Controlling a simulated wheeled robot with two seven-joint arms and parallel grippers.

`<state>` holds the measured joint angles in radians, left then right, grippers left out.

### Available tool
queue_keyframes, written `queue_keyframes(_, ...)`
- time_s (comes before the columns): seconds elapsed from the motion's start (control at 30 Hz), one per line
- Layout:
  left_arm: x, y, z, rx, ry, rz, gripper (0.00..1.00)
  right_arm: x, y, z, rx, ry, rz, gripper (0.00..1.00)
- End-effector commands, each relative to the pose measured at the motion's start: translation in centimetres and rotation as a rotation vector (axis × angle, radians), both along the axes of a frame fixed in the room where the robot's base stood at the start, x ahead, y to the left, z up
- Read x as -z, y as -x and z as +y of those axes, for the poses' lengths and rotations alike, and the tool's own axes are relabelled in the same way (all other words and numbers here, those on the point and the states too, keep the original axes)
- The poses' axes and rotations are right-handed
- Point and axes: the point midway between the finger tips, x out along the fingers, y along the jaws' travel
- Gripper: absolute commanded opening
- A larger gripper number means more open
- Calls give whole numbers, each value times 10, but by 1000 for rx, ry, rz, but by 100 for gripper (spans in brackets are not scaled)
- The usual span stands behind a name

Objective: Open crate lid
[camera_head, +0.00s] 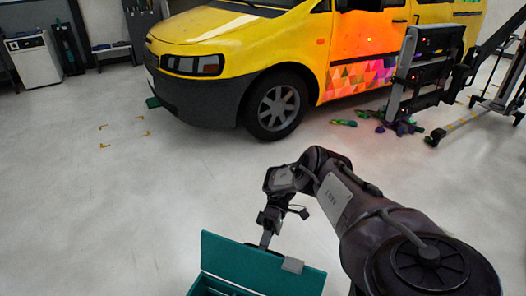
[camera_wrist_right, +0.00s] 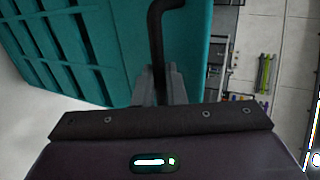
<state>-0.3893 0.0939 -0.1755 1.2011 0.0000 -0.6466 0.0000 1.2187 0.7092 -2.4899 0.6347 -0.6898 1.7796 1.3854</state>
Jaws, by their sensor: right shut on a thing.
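The teal crate (camera_head: 208,288) stands at the bottom edge of the head view, cut off by the frame. Its teal lid (camera_head: 245,262) is raised and tilted up, with part of the crate's inside showing below it. A small grey piece (camera_head: 292,265) sits on the lid's upper edge. My right gripper (camera_head: 266,240) is at the lid's upper edge. In the right wrist view the right gripper (camera_wrist_right: 160,88) is shut on a dark bent handle (camera_wrist_right: 157,35) in front of the lid's ribbed teal face (camera_wrist_right: 90,45). My left gripper is not in view.
Several tools (camera_wrist_right: 264,75) lie to the right of the lid in the wrist view. A yellow van (camera_head: 240,45) stands ahead, with a lit panel on a wheeled stand (camera_head: 425,70) beside it. Colourful scraps (camera_head: 395,126) lie on the floor. The floor left of the crate is clear.

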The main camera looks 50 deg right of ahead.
Motion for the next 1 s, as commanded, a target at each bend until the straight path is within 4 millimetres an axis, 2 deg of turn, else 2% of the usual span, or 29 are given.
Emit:
queue_keyframes(0.03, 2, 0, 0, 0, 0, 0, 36, 9, 4, -7, -1, 31, -1, 0)
queue_keyframes(0.1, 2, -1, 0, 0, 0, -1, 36, 9, 4, -7, -1, 32, -1, 0)
queue_keyframes(0.13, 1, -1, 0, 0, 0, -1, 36, 9, 4, -7, 0, 32, -1, 15)
queue_keyframes(0.27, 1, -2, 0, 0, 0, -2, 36, 8, 4, -8, 0, 32, -1, 32)
queue_keyframes(0.5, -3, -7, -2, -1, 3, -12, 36, 6, 3, -7, 1, 30, -4, 32)
queue_keyframes(1.0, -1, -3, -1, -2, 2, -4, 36, 4, 1, -4, 1, 23, -5, 32)
